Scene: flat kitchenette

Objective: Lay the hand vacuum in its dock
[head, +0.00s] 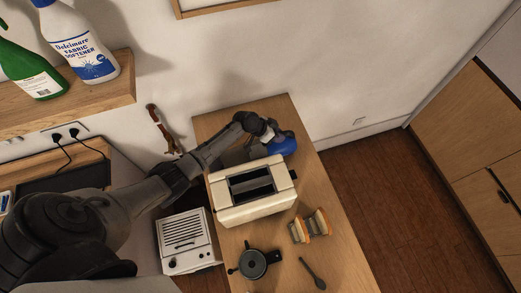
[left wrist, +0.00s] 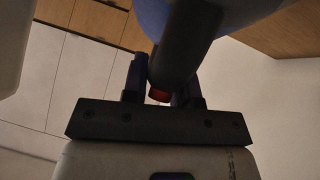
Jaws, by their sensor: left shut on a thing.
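The hand vacuum shows as a rounded blue body (head: 285,146) at the far end of the wooden table, just behind the toaster. My left gripper (head: 269,134) reaches over the toaster and is shut on it. In the left wrist view, the vacuum's dark handle (left wrist: 183,50), with a red part at its end, sits between the fingers of my left gripper (left wrist: 160,88). A grey shape (head: 234,157) behind the toaster, partly hidden by my arm, may be the dock; I cannot tell. My right gripper is not in view.
A cream toaster (head: 233,207) stands close under my left arm. Toast in a rack (head: 311,226), a dark pot (head: 252,264) and a spoon (head: 312,272) are nearer. A white slatted appliance (head: 186,240) is at left. A shelf (head: 75,100) holds bottles. The floor at right is clear.

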